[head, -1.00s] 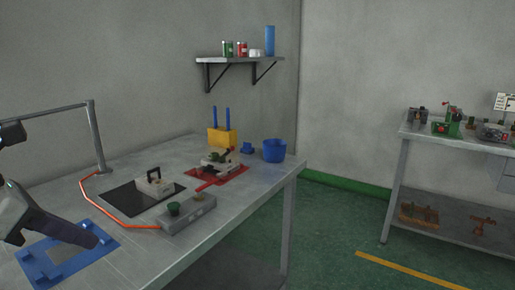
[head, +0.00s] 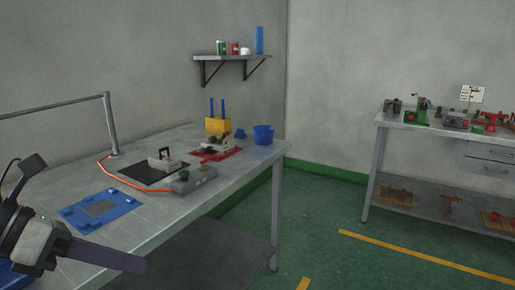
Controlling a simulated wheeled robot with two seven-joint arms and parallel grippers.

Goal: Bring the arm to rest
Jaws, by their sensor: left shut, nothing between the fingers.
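My left arm comes in at the lower left, and its gripper (head: 138,265) points to the right with the fingers shut and nothing between them. In the picture it lies in front of the near edge of the metal table (head: 160,215), below the blue frame plate (head: 75,218). The gripper appears clear of the things on the table. My right gripper is not in view.
On the table are a black mat (head: 135,177) with a pale block, a grey control box (head: 193,180), a red mat (head: 222,154), a yellow holder (head: 216,126) and a blue bucket (head: 263,134). A second bench (head: 400,124) stands right. Green floor (head: 320,230) between is clear.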

